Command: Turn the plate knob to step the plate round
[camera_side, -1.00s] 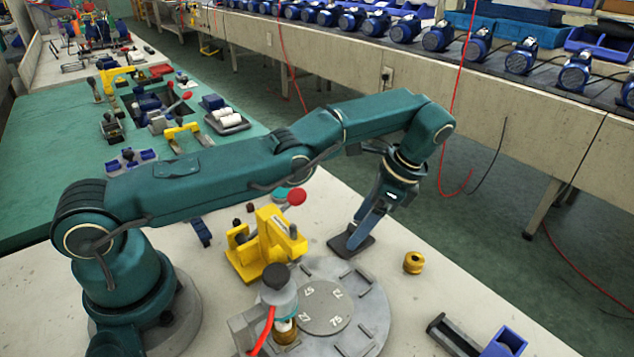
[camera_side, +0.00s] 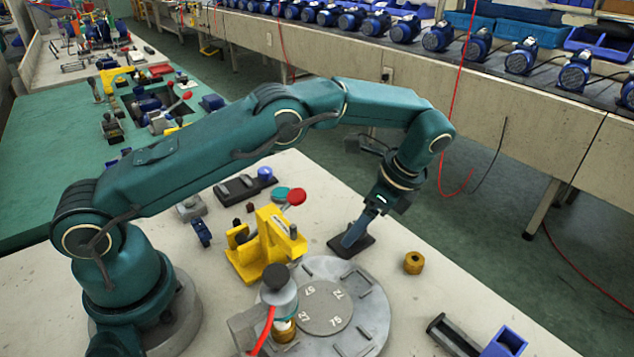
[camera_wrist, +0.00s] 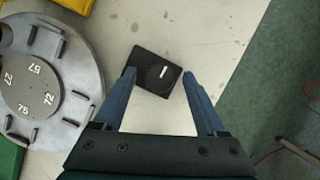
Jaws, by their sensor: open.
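The plate knob is a round black knob with a white pointer mark on a dark square base (camera_side: 352,247); the wrist view shows the knob (camera_wrist: 163,74) between my fingertips. My gripper (camera_wrist: 159,73) is open with blue fingers, one on each side of the knob, with gaps visible. In the side view my gripper (camera_side: 357,233) reaches down over the base, and its fingers hide the knob; whether they touch it I cannot tell. The round grey plate (camera_side: 366,300) has slots near its rim and a numbered centre disc (camera_wrist: 38,86).
A yellow fixture (camera_side: 262,255) with a red ball handle stands behind the plate. A grey cylinder with a red hose (camera_side: 277,290) stands at the plate's left. A brass part (camera_side: 413,263) and a blue bin (camera_side: 505,342) lie to the right.

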